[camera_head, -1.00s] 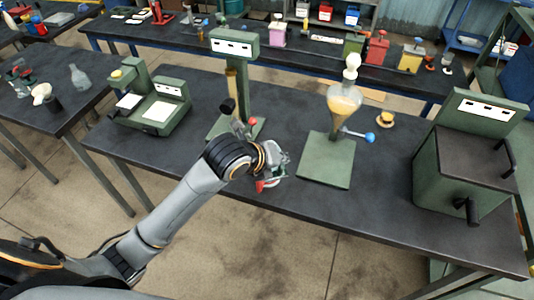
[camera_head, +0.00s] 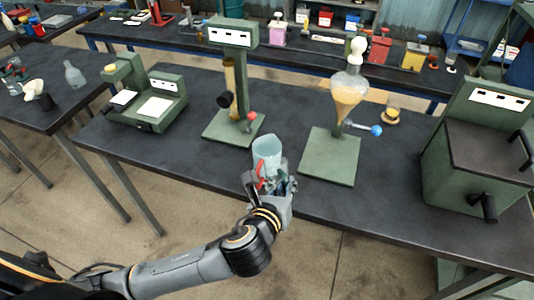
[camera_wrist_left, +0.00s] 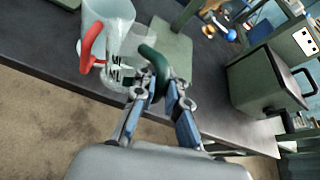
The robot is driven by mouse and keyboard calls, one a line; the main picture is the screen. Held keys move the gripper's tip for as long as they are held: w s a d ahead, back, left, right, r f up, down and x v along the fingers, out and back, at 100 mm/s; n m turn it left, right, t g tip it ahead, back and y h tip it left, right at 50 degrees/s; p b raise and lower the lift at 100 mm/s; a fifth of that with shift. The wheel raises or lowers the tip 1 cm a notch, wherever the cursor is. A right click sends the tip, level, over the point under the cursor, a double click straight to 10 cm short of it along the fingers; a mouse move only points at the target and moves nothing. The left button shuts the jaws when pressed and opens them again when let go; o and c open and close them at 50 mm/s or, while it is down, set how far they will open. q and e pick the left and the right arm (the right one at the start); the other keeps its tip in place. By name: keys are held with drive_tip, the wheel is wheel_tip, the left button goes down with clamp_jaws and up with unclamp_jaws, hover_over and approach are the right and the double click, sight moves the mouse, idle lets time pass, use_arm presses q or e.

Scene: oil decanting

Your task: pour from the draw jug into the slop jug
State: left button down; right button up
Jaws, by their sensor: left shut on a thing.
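A clear jug with a green handle (camera_wrist_left: 155,68) is in my left gripper (camera_wrist_left: 160,85), which is shut on that handle in the left wrist view. Its glass body has dark ML marks and looks tilted. Close beside it is a pale, translucent jug (camera_wrist_left: 110,12) with a red handle. The pale jug also shows in the head view (camera_head: 267,150), just beyond my left gripper (camera_head: 268,182), near the bench's front edge. The two jugs overlap in both views, and I cannot tell whether they touch. No label tells me which is the draw jug.
A stand with an amber-filled flask (camera_head: 349,92) and a blue-knobbed tap is right of the jugs. A green stand with a brass tube (camera_head: 231,85) is behind them to the left. A green lidded box (camera_head: 470,175) is at the right. The bench front left (camera_head: 185,155) is clear.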

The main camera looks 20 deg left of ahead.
use_arm(q)
drive_tip(key=shift+s+d+f+m+t+b, duration=0.15)
drive_tip(key=shift+s+d+f+t+b, duration=0.1)
drive_tip(key=shift+f+b, duration=0.2)
drive_tip(key=shift+s+d+f+m+t+b, duration=0.1)
drive_tip(key=shift+s+f+m+t+b, duration=0.05)
drive_tip(key=shift+s+f+t+b, duration=0.2)
drive_tip(key=shift+s+d+f+m+t+y+b, duration=0.2)
drive_tip(key=shift+s+f+m+t+b, duration=0.3)
drive_tip(key=shift+b, duration=0.6)
drive_tip(key=shift+s+d+f+m+t+y+b, duration=0.15)
drive_tip(key=shift+s+d+f+t+b, duration=0.35)
drive_tip(key=shift+b, duration=0.55)
drive_tip(key=shift+s+d+f+m+t+y+b, duration=0.1)
drive_tip(key=shift+s+f+m+t+b, duration=0.2)
drive_tip(key=shift+f+t+b, duration=0.6)
